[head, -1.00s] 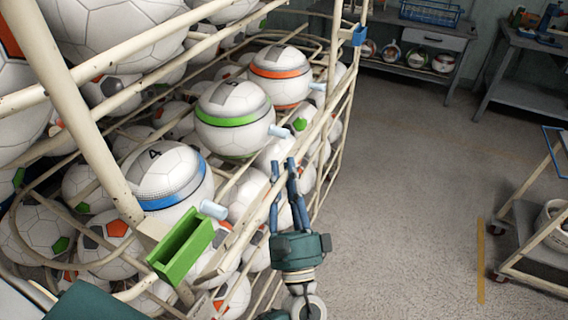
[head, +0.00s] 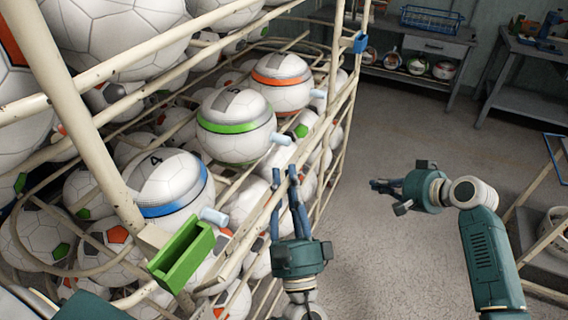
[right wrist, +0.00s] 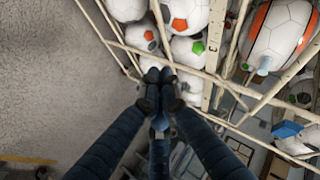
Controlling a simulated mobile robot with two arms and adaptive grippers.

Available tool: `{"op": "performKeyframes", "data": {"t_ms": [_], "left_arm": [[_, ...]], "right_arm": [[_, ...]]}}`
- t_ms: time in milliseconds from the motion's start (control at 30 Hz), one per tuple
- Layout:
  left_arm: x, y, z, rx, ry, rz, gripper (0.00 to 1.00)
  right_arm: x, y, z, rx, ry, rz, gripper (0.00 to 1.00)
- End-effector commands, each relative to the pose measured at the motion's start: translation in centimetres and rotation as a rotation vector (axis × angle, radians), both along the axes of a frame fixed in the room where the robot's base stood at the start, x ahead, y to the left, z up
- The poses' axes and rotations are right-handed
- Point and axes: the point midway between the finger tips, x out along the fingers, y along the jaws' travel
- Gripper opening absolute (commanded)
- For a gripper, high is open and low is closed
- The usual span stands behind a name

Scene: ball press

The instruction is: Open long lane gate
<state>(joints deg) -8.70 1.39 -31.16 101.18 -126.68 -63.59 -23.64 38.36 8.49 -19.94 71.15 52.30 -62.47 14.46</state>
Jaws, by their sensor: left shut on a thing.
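A cream wire rack (head: 100,150) holds soccer balls in lanes along the left of the head view. Its long cream front rail (head: 322,118) runs past my left gripper (head: 285,172). That gripper's blue fingers are at the rail and look shut on it, though the contact is partly hidden. My right gripper (head: 378,186) is right of the rack over open floor, pointing left. In the right wrist view its fingertips (right wrist: 160,75) are together with nothing visible between them. Pale-blue pegs (head: 279,138) stick out beside the striped balls. I cannot tell which part is the long lane gate.
A green open box (head: 181,252) hangs at the rack's near corner, and a blue clip (head: 360,42) sits on its far post. A cart (head: 548,235) stands at the right. Benches (head: 425,48) line the back. The floor (head: 410,130) between is clear.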

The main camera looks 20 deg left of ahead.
Motion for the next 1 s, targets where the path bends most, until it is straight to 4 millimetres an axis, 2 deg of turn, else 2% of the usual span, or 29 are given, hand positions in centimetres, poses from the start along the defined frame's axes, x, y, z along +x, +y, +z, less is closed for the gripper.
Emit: {"op": "performKeyframes", "data": {"t_ms": [33,133,200,300,400,500,633,833,1000], "left_arm": [[0.1,0.0,0.1,-0.002,-0.002,-0.002,0.00],[0.1,0.0,0.1,-0.001,-0.002,-0.003,0.00],[0.1,0.0,0.1,-0.001,-0.002,-0.003,0.00],[0.1,0.0,0.1,-0.001,-0.002,-0.003,0.00],[0.1,0.0,0.1,-0.001,-0.002,-0.003,0.00],[0.1,0.0,0.1,-0.001,-0.002,-0.003,0.00],[0.0,0.0,0.1,-0.001,-0.002,-0.003,0.00],[0.0,0.0,0.0,-0.002,-0.002,-0.002,0.00],[0.0,0.0,0.0,-0.002,-0.002,-0.002,0.00]], "right_arm": [[0.3,1.7,4.8,0.019,-0.041,0.055,0.00],[-1.3,5.4,12.9,0.031,-0.107,0.205,0.00],[-3.6,8.3,18.0,0.005,-0.164,0.340,0.00],[-8.3,12.3,23.9,-0.092,-0.265,0.574,0.00],[-13.0,15.0,27.2,-0.226,-0.363,0.801,0.00],[-16.8,16.4,28.9,-0.361,-0.441,0.989,0.00],[-20.0,16.9,29.9,-0.492,-0.503,1.154,0.00],[-21.6,17.2,29.9,-0.567,-0.529,1.244,0.00],[-21.7,18.5,27.9,-0.567,-0.529,1.248,0.00]]}}
